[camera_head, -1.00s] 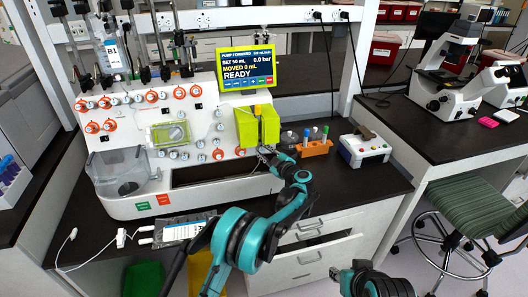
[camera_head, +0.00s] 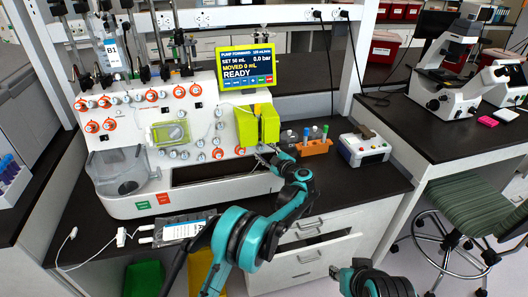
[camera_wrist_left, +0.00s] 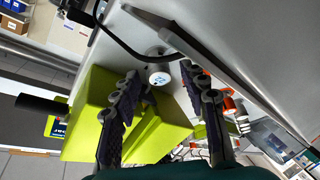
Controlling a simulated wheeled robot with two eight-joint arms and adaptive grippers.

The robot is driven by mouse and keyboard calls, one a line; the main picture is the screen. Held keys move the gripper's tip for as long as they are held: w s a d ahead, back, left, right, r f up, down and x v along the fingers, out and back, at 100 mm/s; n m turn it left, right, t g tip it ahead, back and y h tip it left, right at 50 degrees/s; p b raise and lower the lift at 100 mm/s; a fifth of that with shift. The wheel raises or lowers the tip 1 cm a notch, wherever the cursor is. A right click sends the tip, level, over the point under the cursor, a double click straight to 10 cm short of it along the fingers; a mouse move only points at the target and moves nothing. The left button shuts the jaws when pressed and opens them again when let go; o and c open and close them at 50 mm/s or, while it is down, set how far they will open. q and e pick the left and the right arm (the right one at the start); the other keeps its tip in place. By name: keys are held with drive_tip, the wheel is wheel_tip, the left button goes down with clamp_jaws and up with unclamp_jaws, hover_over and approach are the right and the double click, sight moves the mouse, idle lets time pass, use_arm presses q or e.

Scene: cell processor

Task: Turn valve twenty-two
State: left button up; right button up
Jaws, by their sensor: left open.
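A round white valve knob (camera_wrist_left: 158,77) with small blue marking shows in the left wrist view; the marking is too small to read surely. My left gripper (camera_wrist_left: 163,88) is open, with one dark finger on each side of the knob's line of sight. The knob lies just beyond the fingertips, and I cannot tell whether they touch it. In the head view my left gripper (camera_head: 262,153) is at the lower right of the white cell processor (camera_head: 120,208), under the yellow-green pump block (camera_head: 246,125). The knob is hidden there. My right arm shows at the bottom without clear fingers.
Orange and white valves (camera_head: 92,127) line the processor's front. A display (camera_head: 247,69) reads READY. An orange tube rack (camera_head: 315,147) and a box with coloured buttons (camera_head: 364,150) stand to the right. A flat bag (camera_head: 182,230) lies on the bench front.

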use_arm(q)
drive_tip(key=v, duration=1.2)
